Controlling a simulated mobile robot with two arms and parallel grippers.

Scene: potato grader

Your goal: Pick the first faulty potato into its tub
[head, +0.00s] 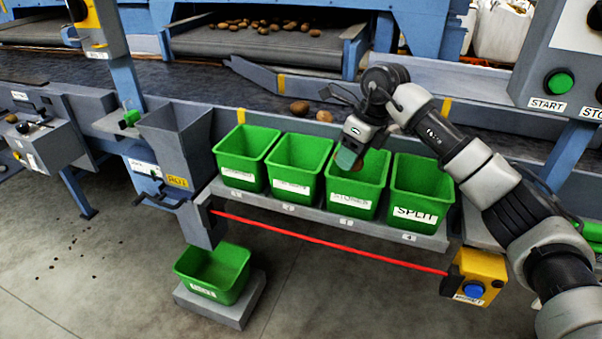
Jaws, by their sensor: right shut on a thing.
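My right gripper (350,155) points down over the third green tub, labelled STONES (348,197), with its fingertips about at the rim. It is shut on a small brown thing (358,164), probably a potato, mostly hidden by the fingers. The SPLIT tub (415,212) stands to its right. Two more green tubs, the first (240,178) and the second (292,187), stand to its left; their labels are too small to read. My left gripper is out of view.
A lower green tub (213,290) stands on a grey block on the floor, under a grey chute (180,140). A red line or cord (330,244) runs below the tub shelf to a yellow box with a blue button (473,290). A START panel (560,83) stands at right.

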